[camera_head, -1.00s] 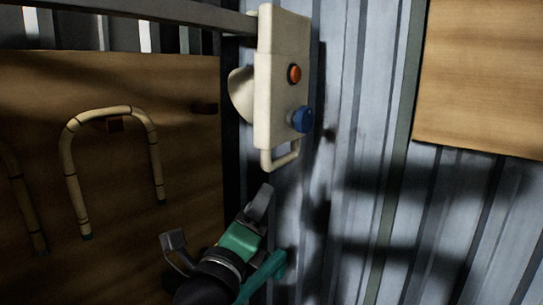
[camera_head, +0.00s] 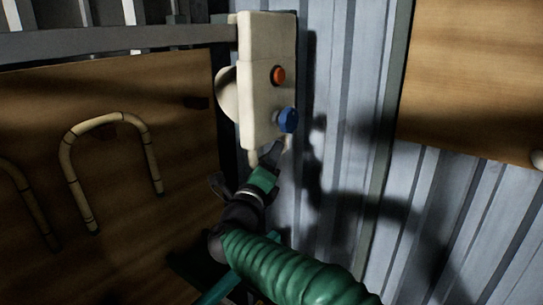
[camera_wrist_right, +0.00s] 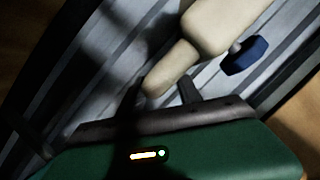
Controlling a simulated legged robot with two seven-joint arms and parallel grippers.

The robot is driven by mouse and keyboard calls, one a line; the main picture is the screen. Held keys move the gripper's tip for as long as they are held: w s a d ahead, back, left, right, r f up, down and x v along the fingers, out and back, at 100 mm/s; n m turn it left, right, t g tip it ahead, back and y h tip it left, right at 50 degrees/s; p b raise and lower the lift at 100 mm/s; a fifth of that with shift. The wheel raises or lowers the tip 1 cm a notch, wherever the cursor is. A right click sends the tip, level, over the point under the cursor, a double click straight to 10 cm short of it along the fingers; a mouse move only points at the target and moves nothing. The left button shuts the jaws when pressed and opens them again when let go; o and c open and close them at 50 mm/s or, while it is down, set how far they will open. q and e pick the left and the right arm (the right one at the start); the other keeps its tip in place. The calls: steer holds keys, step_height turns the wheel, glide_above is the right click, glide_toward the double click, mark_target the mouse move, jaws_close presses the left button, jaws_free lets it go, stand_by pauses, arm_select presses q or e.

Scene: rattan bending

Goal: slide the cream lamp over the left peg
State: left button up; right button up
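The cream lamp (camera_head: 258,85), a tall box with an orange button, a blue knob and a flared cone on its left side, hangs upright at the end of a grey rail. It also shows in the right wrist view (camera_wrist_right: 215,22). My right gripper (camera_head: 245,170) is at its lower end, fingers apart. In the right wrist view the lamp's handle (camera_wrist_right: 168,70) reaches down between the two fingers (camera_wrist_right: 160,92); whether they touch it I cannot tell. A small dark peg (camera_head: 196,102) shows faintly on the left board. My left gripper is out of view.
The grey rail (camera_head: 120,40) crosses the upper left. A bent cane hoop (camera_head: 68,165) hangs on the dark wooden board (camera_head: 150,85), with another at the left edge. Corrugated metal wall (camera_head: 345,110) and a wooden panel (camera_head: 470,75) stand to the right.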

steer(key=shift+w+a+f, duration=0.1)
steer(key=shift+w+f, duration=0.1)
steer(key=shift+w, duration=0.15)
steer(key=shift+c, duration=1.2)
steer(key=shift+a, duration=0.2)
steer(key=shift+c, duration=1.1)
steer(key=shift+s+a+r, duration=0.25)
steer(key=shift+s+a, duration=0.05)
steer(key=shift+s, duration=0.4)
jaws_close()
steer(key=shift+s+a+r, duration=0.1)
steer(key=shift+s+a, duration=0.05)
steer(key=shift+s, duration=0.05)
steer(key=shift+w+d, duration=0.25)
steer(key=shift+w, duration=0.1)
steer(key=shift+f, duration=0.3)
